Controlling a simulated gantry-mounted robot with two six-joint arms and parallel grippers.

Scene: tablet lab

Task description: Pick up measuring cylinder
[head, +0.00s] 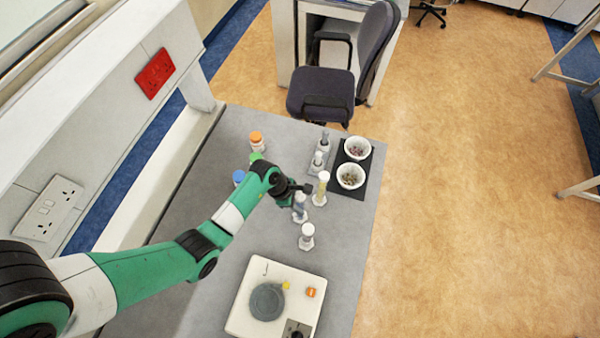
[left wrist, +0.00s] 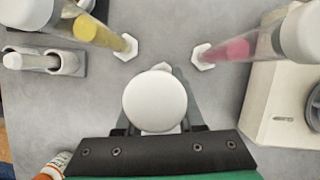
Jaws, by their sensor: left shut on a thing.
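The measuring cylinder (head: 299,211) in my left gripper is upright at the middle of the grey bench; its round white top (left wrist: 155,101) fills the centre of the left wrist view. My left gripper (head: 302,188) is shut on it near its top, one finger on each side. The top hides most of its body in the wrist view. A second cylinder with yellow contents (head: 321,189) stands close behind to the right, also in the wrist view (left wrist: 88,28). A third cylinder (head: 306,238) stands nearer; its pink contents (left wrist: 236,49) show in the wrist view. My right gripper is not in view.
A white balance (head: 245,318) sits at the bench's near part. Two white bowls (head: 357,148) (head: 351,176) stand on a black mat (head: 348,192) at the right edge, beside a grey holder (head: 313,176). Orange-capped (head: 256,141) and blue-capped (head: 238,177) bottles are near the arm.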

